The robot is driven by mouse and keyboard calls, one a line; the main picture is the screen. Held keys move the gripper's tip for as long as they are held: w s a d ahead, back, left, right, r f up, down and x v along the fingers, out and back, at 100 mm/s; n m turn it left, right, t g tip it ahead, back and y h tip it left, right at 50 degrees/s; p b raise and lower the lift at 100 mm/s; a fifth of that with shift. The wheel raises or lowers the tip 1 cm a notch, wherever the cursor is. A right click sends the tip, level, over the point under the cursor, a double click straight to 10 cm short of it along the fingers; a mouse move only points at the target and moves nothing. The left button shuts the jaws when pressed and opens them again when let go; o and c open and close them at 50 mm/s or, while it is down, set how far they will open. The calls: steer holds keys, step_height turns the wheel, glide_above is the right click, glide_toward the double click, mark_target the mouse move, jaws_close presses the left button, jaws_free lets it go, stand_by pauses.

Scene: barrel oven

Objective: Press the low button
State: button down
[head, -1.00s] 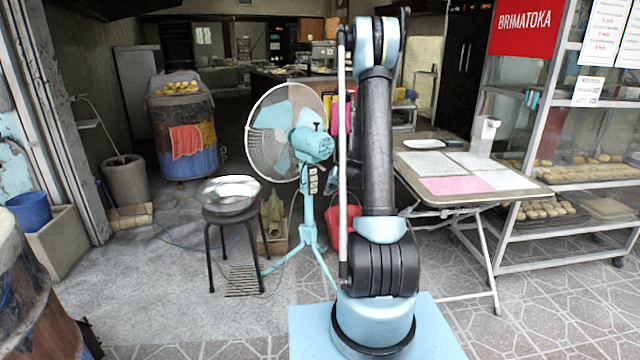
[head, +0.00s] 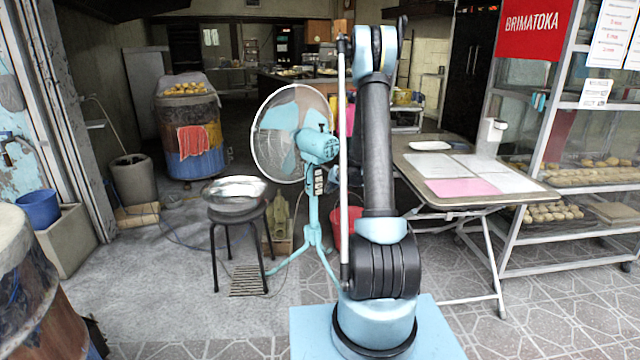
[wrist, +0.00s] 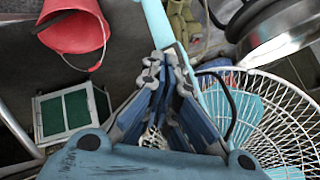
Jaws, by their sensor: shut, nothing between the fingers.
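A light-blue standing fan (head: 318,150) with a round white grille stands left of my arm in the head view. Its post carries a panel of small pale buttons (head: 319,181); their labels are too small to read, so I cannot tell which one is low. In the wrist view the fan's grille (wrist: 265,110) fills the right side and its light-blue post (wrist: 158,22) runs to the top. My gripper (wrist: 164,60) is shut and empty, its tips overlapping the post's lower end in the picture; I cannot tell whether they touch. The buttons do not show there.
A black stool (head: 238,212) bears a metal basin (head: 234,193) left of the fan. A red bucket (head: 343,228) stands behind my arm and shows in the wrist view (wrist: 75,32). A folding table (head: 420,168) stands right. A barrel (head: 20,270) is near left.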

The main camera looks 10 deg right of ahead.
steer(key=shift+w+a, duration=0.35)
steer(key=shift+w, duration=0.3)
steer(key=shift+w+a, duration=0.35)
steer(key=shift+w, duration=0.25)
steer(key=shift+w+a, duration=0.35)
steer(key=shift+w, duration=0.3)
steer(key=shift+w+a+r, duration=0.1)
steer(key=shift+w+a, duration=0.3)
steer(key=shift+w, duration=0.2)
stand_by(0.9)
steer(key=shift+s+d, duration=0.1)
steer(key=shift+s, duration=0.05)
steer(key=shift+s+d, duration=0.3)
steer(key=shift+s, duration=0.3)
stand_by(0.4)
steer(key=s+d, duration=0.1)
steer(key=s, duration=0.1)
steer(key=s+d, duration=0.1)
steer(key=s, duration=0.1)
steer(key=shift+s+d, duration=0.15)
steer(key=shift+d, duration=0.05)
stand_by(0.4)
